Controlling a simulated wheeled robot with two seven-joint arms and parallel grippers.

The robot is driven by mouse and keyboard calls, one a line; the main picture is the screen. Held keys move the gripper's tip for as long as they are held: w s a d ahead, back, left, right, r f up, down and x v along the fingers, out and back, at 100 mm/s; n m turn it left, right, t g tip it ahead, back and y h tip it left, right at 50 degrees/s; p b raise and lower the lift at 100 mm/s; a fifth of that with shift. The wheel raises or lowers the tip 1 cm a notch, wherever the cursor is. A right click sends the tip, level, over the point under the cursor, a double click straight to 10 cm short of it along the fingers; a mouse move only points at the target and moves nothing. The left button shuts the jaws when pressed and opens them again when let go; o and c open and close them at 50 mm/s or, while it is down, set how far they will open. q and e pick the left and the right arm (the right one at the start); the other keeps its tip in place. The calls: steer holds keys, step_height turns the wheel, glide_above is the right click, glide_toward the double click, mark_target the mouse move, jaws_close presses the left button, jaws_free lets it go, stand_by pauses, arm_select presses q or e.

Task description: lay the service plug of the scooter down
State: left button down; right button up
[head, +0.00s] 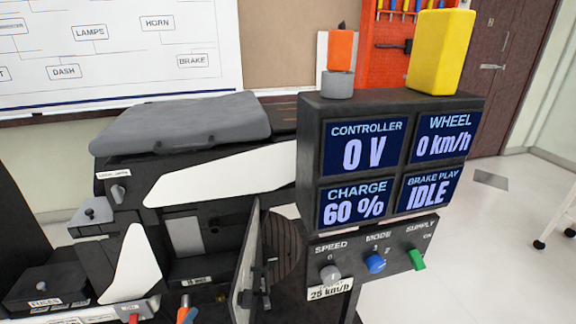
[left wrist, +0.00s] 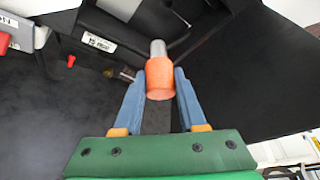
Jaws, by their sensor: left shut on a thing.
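The service plug is an orange cap with a grey cylindrical end. It shows in the left wrist view (left wrist: 159,80), held between the blue fingers of my left gripper (left wrist: 158,88), its grey end pointing away from the palm. In the head view the plug (head: 183,312) and gripper are only partly visible at the bottom edge, in front of the scooter's open bay. The scooter (head: 215,170) has a grey seat, white panels and a dark body. I cannot tell whether the grey end touches anything. My right gripper is not in view.
A display box (head: 310,155) reads controller 0 V, wheel 0 km/h, charge 60 %, brake play IDLE. A yellow block (head: 440,50) and an orange-and-grey piece (head: 340,60) stand on it. An open flap (head: 246,262) stands right of the plug. A fuse box (head: 45,285) is at left.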

arm_select(q)
steer(key=w+a+r+m+h, duration=0.2)
steer(key=w+a+r, duration=0.15)
steer(key=a, duration=0.55)
steer(key=s+d+r+m+g+h, duration=0.2)
steer(key=d+r+m+h, duration=0.1)
steer(key=d+r, duration=0.5)
steer(key=s+d+r+m+g+h, duration=0.25)
steer(key=d+r, duration=0.25)
steer(key=r, duration=0.6)
steer(key=s+d+m+g+h, duration=0.3)
steer(key=s+d, duration=0.1)
steer(key=s, duration=0.5)
step_height(320, 180, up, 10)
steer(key=n+t+p, duration=0.1)
steer(key=p, duration=1.2)
steer(key=shift+f+y+p, duration=0.25)
steer(key=shift+y+p, duration=0.1)
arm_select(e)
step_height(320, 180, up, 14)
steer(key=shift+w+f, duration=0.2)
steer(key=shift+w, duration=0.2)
arm_select(q)
steer(key=shift+d+n, duration=0.1)
steer(key=shift+n, duration=0.15)
